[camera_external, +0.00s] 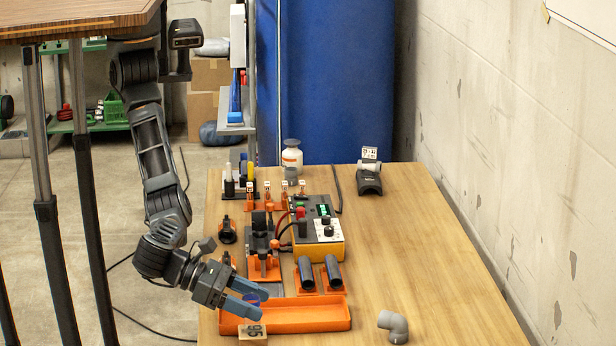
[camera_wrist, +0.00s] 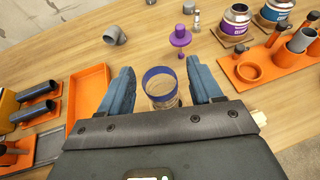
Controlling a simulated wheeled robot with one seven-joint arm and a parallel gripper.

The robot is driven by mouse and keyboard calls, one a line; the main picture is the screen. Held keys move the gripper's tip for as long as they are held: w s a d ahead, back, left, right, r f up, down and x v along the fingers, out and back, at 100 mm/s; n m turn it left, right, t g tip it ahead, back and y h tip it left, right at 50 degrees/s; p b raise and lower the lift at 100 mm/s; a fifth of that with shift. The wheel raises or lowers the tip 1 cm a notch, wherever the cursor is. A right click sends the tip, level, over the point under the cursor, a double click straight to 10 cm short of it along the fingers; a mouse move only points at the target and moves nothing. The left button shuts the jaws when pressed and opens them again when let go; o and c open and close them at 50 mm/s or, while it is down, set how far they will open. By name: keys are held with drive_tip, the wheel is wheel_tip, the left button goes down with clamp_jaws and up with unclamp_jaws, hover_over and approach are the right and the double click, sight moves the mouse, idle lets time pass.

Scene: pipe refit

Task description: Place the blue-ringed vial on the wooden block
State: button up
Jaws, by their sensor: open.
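The blue-ringed vial (camera_wrist: 161,74) is a clear vial with a blue ring at its rim. In the wrist view it is between the two fingers of my gripper (camera_wrist: 158,88), which is open, with a small gap on each side. In the external view the vial's bluish rim (camera_external: 257,295) shows by the fingers of my gripper (camera_external: 248,299).
An orange tray (camera_external: 312,318) lies beside my gripper. A grey pipe elbow (camera_external: 393,326) stands to the right. In the wrist view a purple stand (camera_wrist: 180,38), jars (camera_wrist: 236,20) and an orange holder (camera_wrist: 248,72) are nearby. The right part of the table is mostly clear.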

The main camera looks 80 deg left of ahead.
drive_tip(key=shift+r, duration=0.1)
drive_tip(key=shift+s+r, duration=0.15)
drive_tip(key=shift+s, duration=0.15)
drive_tip(key=v, duration=1.1)
drive_tip(key=shift+s, duration=0.2)
drive_tip(key=shift+a, duration=0.1)
